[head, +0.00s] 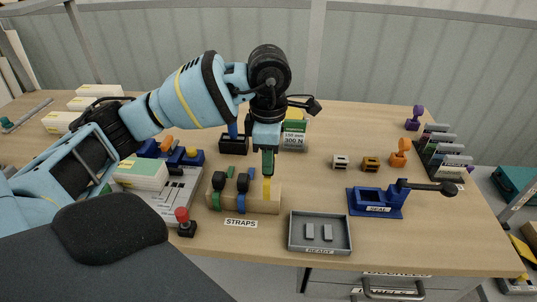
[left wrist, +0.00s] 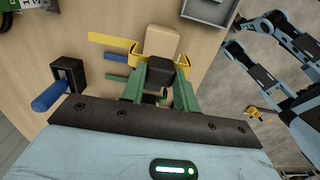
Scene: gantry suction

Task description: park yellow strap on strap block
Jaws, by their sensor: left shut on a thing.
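The wooden strap block (head: 262,204) stands on the table behind the STRAPS label, with a green strap (head: 217,201) and a blue strap (head: 241,202) over it, each with a black buckle. My left gripper (head: 267,172) points straight down over the block's right part. It is shut on the yellow strap (head: 267,189) at its black buckle. In the left wrist view the buckle (left wrist: 161,74) sits between the green fingers (left wrist: 160,95), and the yellow strap (left wrist: 112,41) extends to both sides by the block (left wrist: 162,41). Whether the strap rests on the block is unclear. My right gripper does not show.
A grey tray (head: 320,247) stands in front right of the block, and a blue SEAL fixture (head: 375,203) farther right. A red-knobbed joystick (head: 184,222) stands close at the left. A black holder with a blue handle (head: 233,145) stands behind.

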